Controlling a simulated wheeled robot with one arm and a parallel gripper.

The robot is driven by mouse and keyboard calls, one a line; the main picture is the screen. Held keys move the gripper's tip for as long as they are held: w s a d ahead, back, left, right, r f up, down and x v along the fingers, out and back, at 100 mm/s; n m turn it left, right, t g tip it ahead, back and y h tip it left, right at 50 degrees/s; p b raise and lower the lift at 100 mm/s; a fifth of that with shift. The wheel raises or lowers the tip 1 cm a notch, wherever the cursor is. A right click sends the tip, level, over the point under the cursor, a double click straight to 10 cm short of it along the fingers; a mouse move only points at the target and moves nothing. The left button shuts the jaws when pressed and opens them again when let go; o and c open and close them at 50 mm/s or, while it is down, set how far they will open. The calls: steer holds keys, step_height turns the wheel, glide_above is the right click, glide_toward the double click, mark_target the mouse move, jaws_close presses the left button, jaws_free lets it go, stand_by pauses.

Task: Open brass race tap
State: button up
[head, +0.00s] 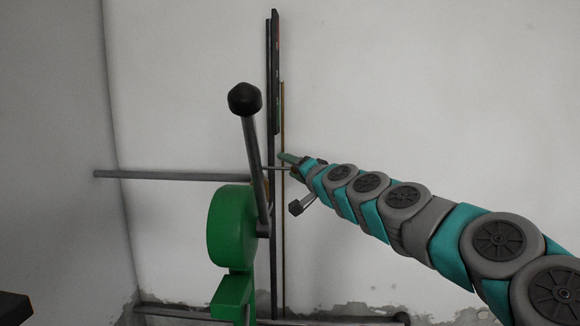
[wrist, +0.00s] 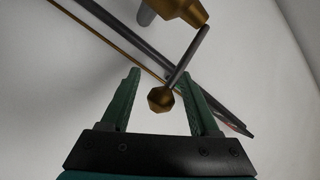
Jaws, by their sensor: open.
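In the wrist view a brass tap body (wrist: 182,8) shows at the top. A thin dark lever (wrist: 186,58) runs down and left from it to a faceted brass knob (wrist: 160,99). My gripper (wrist: 158,74) is open, with one green finger on each side of the knob. A gap shows on both sides of the knob, so the fingers look apart from it. In the head view my gripper (head: 287,158) is small, beside the vertical dark post (head: 273,70). The brass tap cannot be made out clearly there.
A green machine (head: 231,225) with a tall lever and black knob (head: 245,99) stands left of my gripper. A horizontal grey bar (head: 170,176) runs left from it. A thin brass rod (head: 283,250) runs beside the post. A low bar (head: 340,321) lies near the floor. Right of the arm is bare wall.

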steer(key=shift+w+a, duration=0.15)
jaws_close()
stand_by(0.5)
stand_by(0.9)
